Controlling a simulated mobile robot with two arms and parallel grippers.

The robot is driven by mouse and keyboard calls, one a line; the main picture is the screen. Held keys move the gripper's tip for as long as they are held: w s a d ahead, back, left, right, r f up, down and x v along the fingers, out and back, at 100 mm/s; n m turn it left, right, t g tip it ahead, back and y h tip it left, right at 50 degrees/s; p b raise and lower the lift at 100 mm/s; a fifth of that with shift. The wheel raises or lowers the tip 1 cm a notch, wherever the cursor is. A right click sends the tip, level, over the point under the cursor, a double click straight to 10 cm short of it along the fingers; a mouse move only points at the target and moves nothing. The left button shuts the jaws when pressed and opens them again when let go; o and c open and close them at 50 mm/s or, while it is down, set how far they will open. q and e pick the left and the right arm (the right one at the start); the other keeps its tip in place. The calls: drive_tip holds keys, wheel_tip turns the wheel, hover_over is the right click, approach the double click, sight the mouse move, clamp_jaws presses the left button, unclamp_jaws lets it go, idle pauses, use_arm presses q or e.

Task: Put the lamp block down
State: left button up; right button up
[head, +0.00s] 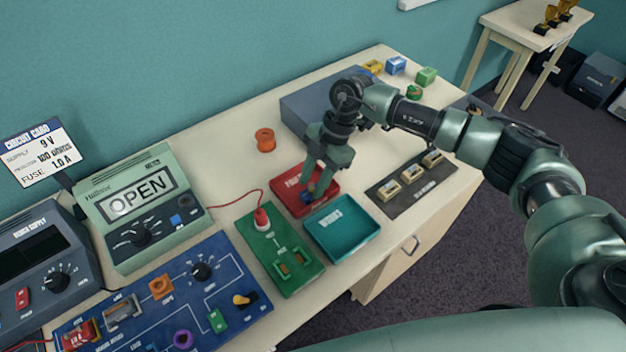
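My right gripper (316,186) points down into a red tray (290,187) near the middle of the table. A small blue block (307,197) shows at its fingertips, low in the tray. It may be the lamp block, but the fingers cover much of it. I cannot tell whether the fingers grip it or stand apart around it. A teal tray (345,232) sits directly in front of the red tray and looks empty. My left gripper is not in view.
A green board (283,262) with a red plug and a blue circuit board (130,318) lie left of the trays. A dark strip (399,195) with several small blocks lies right. A grey-blue box (300,115) and an orange spool (265,140) stand behind.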

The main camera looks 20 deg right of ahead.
drive_tip(key=shift+s+d+f, duration=0.1)
drive_tip(key=shift+s+f, duration=0.35)
drive_tip(key=b+v, duration=0.2)
drive_tip(key=v, duration=1.1)
drive_tip(key=shift+w+a+r, duration=0.2)
drive_tip(key=shift+w+a, duration=0.05)
drive_tip(key=shift+f, duration=0.1)
